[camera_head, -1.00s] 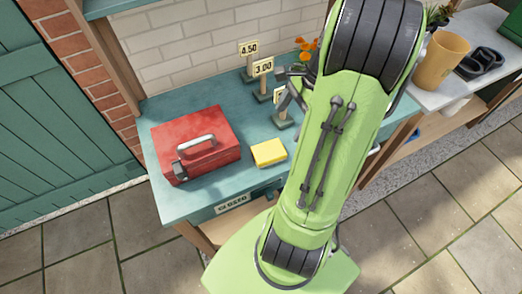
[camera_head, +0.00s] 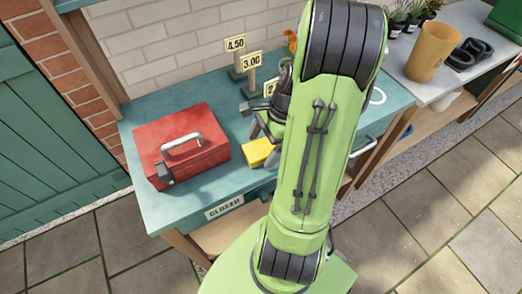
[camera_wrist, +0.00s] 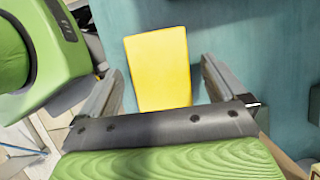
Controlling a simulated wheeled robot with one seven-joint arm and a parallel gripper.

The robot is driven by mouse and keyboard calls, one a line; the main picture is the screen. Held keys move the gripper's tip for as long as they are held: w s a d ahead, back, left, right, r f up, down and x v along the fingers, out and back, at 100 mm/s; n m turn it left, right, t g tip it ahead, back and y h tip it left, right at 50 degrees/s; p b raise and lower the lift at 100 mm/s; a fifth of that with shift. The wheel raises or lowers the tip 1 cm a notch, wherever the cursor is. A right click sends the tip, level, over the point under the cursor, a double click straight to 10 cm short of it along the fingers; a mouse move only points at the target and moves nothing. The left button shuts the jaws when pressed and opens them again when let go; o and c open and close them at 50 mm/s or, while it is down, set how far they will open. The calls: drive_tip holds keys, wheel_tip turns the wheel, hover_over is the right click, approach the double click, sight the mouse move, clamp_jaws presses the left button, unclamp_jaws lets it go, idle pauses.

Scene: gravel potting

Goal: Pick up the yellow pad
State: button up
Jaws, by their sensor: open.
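The yellow pad (camera_head: 258,152) lies flat on the teal table (camera_head: 148,205), just right of the red toolbox. In the wrist view the yellow pad (camera_wrist: 159,70) shows between and beyond the two fingers. My gripper (camera_wrist: 160,85) is open and empty, with a finger to each side of the pad. In the head view my gripper (camera_head: 257,125) is at the pad's far right side, partly hidden by my green arm. I cannot tell how high the fingertips are above the table.
A red toolbox (camera_head: 181,147) with a grey handle stands left of the pad. Price signs (camera_head: 252,60) stand behind it near the brick wall. A tan pot (camera_head: 433,52) and dark trays (camera_head: 469,54) sit on the white counter at right. A "CLOSED" sign (camera_head: 224,207) is on the table's front edge.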

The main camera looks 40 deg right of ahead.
sight(263, 147)
drive_tip(key=shift+f, duration=0.25)
drive_tip(key=shift+c, duration=0.3)
drive_tip(key=c, duration=1)
drive_tip(key=shift+r, duration=0.1)
wheel_tip(263, 147, up, 10)
drive_tip(key=p, duration=0.4)
drive_tip(key=shift+r, duration=0.2)
